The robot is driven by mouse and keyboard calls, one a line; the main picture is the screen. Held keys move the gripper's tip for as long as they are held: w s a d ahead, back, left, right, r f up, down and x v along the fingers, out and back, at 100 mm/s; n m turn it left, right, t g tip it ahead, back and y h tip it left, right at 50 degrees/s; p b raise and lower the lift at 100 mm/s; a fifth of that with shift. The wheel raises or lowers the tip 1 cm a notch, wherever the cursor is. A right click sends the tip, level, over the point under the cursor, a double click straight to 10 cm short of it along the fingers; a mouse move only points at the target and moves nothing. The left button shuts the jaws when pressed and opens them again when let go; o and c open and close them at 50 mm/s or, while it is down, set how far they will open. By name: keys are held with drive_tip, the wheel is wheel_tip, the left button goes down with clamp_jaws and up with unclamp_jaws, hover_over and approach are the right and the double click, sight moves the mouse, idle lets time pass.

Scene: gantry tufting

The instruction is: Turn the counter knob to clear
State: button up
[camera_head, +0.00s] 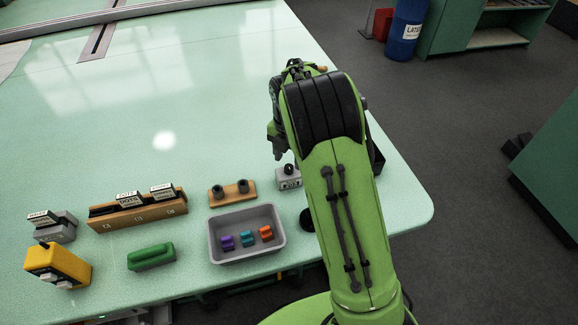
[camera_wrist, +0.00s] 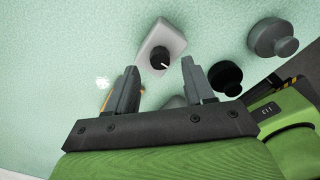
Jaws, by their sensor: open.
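The counter is a small light-grey box (camera_head: 288,180) with a dark knob on top, standing right of the middle of the table, close beside my arm. In the wrist view the counter box (camera_wrist: 177,42) carries a round black knob (camera_wrist: 160,58) with a white pointer line, which slants to the lower right in the picture. My gripper (camera_wrist: 160,70) is open and empty. Its two fingers show on either side of the knob in that view; I cannot tell how far above it they are. In the head view my gripper (camera_head: 274,135) is partly hidden by my arm.
Left of the counter are a wooden block (camera_head: 216,198) with two dark pegs and a grey tray (camera_head: 246,258) holding purple, teal and orange pieces. A green block (camera_head: 151,256), yellow device (camera_head: 62,265) and card rack (camera_head: 140,216) stand farther left. The table's far area is clear.

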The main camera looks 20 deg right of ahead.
sight(289, 167)
wheel_tip(289, 167, down, 3)
drive_tip(key=shift+f, duration=0.1)
drive_tip(key=shift+c, duration=0.5)
clamp_jaws()
